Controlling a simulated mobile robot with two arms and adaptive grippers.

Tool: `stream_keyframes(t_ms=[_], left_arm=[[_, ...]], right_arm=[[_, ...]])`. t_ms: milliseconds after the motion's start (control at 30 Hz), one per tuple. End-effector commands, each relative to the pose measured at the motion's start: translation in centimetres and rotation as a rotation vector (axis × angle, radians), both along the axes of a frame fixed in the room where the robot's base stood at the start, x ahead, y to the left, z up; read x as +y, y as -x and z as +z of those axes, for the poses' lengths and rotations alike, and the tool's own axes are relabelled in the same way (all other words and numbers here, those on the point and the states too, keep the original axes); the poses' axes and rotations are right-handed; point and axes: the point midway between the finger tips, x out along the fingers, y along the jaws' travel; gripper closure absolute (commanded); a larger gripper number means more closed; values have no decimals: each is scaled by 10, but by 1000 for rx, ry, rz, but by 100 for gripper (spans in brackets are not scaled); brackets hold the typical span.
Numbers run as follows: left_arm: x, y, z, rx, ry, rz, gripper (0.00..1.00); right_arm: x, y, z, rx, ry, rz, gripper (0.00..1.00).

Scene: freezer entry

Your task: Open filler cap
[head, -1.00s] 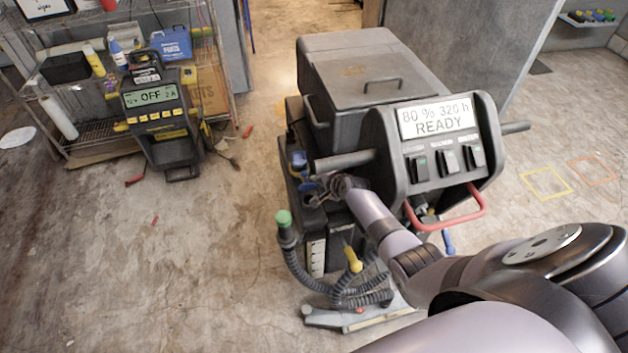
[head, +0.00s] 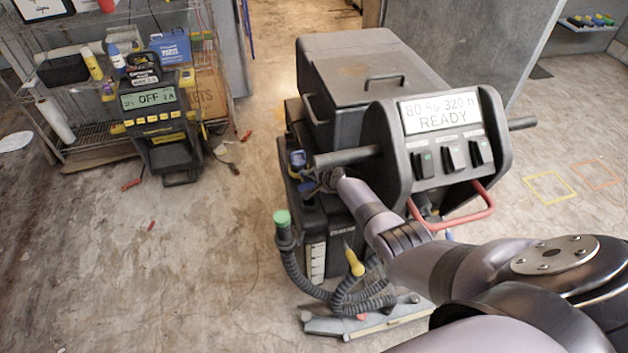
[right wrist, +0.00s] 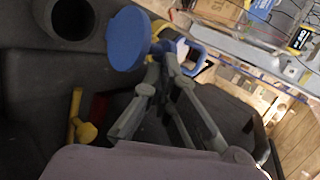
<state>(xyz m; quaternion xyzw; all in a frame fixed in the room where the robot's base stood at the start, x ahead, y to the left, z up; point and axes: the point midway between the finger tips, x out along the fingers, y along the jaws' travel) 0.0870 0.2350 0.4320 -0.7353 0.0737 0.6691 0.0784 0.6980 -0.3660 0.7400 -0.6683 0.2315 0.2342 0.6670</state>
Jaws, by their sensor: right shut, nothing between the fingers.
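The floor-cleaning machine (head: 375,75) stands in the middle of the head view, its display reading READY. A blue cap (head: 297,160) sits on its left side, just beyond the left handlebar. In the right wrist view, the blue cap (right wrist: 128,38) shows as a round disc, with a blue loop (right wrist: 190,58) to its right. I cannot tell whether the cap is seated or raised. My right gripper (right wrist: 165,55) is shut and empty, its tips close beside the disc; contact is unclear. In the head view, the right gripper (head: 318,180) is partly hidden below the handlebar. My left gripper is not in view.
The left handlebar (head: 347,157) lies close above my right wrist. A green-capped hose (head: 283,228) and a yellow-tipped part (head: 355,263) are below. A charger reading OFF (head: 160,125) stands by the shelf (head: 90,150). Floor at left is mostly clear.

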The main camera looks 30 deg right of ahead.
Motion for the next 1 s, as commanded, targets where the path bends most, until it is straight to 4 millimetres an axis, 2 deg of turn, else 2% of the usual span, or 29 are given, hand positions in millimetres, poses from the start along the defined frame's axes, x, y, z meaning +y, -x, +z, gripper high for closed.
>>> stream_keyframes(t_ms=[33, 67, 467, 800, 1000], left_arm=[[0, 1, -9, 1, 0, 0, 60], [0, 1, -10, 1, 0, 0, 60], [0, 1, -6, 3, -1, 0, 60], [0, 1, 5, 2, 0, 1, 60], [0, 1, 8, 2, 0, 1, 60]], right_arm=[[0, -4, -5, 0, -4, 0, 100], [0, -6, -5, 1, -4, 0, 100], [-1, -5, -2, 2, -1, 1, 100], [2, 8, -3, 2, -1, 1, 100], [3, 10, -1, 1, -1, 1, 100]])
